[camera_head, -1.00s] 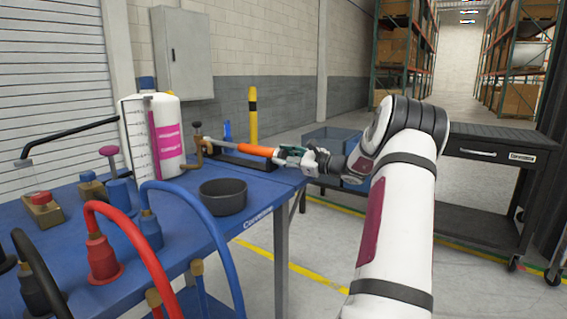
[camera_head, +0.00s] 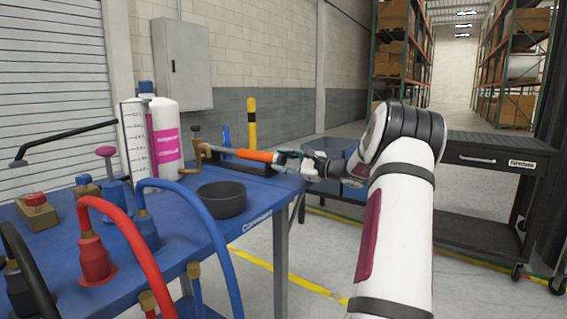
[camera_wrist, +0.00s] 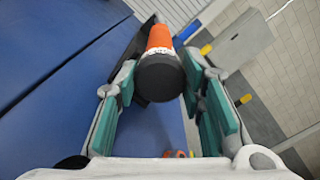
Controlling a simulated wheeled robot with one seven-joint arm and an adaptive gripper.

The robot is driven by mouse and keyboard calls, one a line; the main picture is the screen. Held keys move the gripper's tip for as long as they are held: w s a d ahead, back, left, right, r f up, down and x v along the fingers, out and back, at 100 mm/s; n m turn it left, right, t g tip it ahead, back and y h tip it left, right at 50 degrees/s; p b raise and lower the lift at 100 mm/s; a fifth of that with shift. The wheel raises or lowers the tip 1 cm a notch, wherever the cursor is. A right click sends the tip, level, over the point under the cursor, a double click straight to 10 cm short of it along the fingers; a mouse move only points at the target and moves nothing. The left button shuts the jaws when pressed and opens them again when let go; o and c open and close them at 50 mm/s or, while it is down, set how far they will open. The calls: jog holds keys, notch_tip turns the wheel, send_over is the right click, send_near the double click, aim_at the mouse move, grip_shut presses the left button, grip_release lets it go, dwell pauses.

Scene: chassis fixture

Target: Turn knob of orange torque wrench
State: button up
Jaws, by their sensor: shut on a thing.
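The orange torque wrench (camera_head: 254,155) lies across the far right part of the blue table, its thin shaft running left to a brass fitting. The wrench also shows in the wrist view (camera_wrist: 160,38), with its round black end knob (camera_wrist: 160,78) facing the camera. My gripper (camera_head: 283,157) is at the right end of the wrench, its green-padded fingers on either side of the knob and shut on it. The exact finger contact is partly hidden in the head view.
The blue table (camera_head: 255,205) holds a dark bowl (camera_head: 221,199), a white bottle (camera_head: 164,138) with a pink label, and red and blue hoses at the front left. A black cart (camera_head: 478,200) stands to the right. A yellow post (camera_head: 252,122) stands behind the table.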

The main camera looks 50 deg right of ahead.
jog(key=o, duration=1.1)
jog(key=shift+f, duration=0.1)
jog(key=shift+o, duration=0.2)
jog(key=shift+s, duration=0.1)
jog(key=s, duration=1.1)
jog(key=shift+s+d, duration=0.4)
jog(key=shift+d, duration=0.05)
